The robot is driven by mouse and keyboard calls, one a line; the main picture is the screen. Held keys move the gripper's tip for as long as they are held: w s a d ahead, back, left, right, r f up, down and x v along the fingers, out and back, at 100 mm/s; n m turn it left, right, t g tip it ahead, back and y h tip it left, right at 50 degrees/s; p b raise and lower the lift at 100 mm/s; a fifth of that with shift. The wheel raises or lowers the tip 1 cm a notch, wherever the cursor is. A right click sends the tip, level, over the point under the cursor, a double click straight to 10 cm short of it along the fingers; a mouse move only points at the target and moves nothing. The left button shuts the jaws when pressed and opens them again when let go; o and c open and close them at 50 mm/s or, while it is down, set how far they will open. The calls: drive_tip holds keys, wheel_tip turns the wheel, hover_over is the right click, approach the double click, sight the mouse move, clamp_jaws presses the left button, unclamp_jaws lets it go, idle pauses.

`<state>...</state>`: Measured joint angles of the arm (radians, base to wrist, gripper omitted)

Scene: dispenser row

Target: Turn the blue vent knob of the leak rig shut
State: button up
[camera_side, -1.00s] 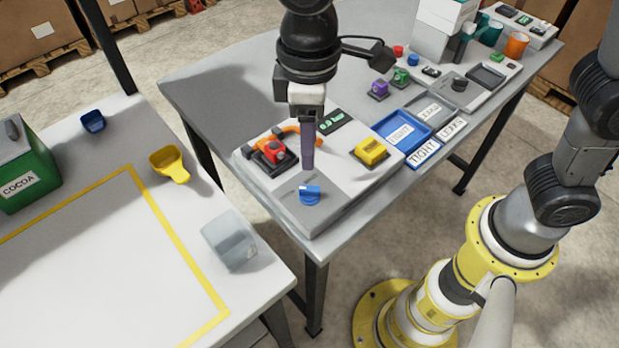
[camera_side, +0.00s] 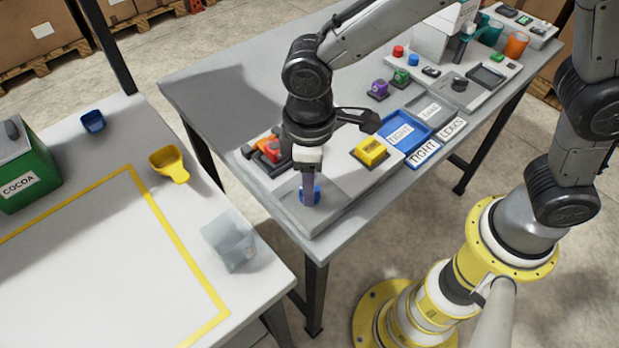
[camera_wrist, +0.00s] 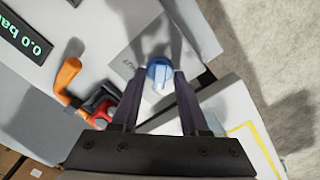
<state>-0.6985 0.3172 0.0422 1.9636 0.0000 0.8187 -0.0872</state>
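The blue vent knob (camera_side: 317,192) stands on the front corner of the grey leak rig (camera_side: 345,205). In the wrist view the round knob (camera_wrist: 160,70), with a pale ridge across its top, lies between the tips of my gripper (camera_wrist: 160,77). The two dark fingers stand apart, one on each side, with a narrow gap seeming to show beside the knob. In the side view my gripper (camera_side: 309,203) points down at the knob and partly hides it. The rig's display (camera_wrist: 27,38) reads 0.0 bar.
A red part (camera_side: 272,150) and an orange handle (camera_wrist: 68,75) sit on the rig near the knob. A yellow block (camera_side: 371,150) is at its right side. Blue and grey trays lie farther right. A clear container (camera_side: 230,240) stands on the left table.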

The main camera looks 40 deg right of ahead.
clamp_jaws()
drive_tip(key=shift+m, duration=0.3)
drive_tip(key=m, duration=0.8)
drive_tip(key=shift+r+m, duration=0.1)
drive_tip(key=shift+m, duration=0.3)
drive_tip(key=m, duration=0.4)
drive_tip(key=shift+m, duration=2.2)
drive_tip(key=shift+o, duration=0.7)
unclamp_jaws()
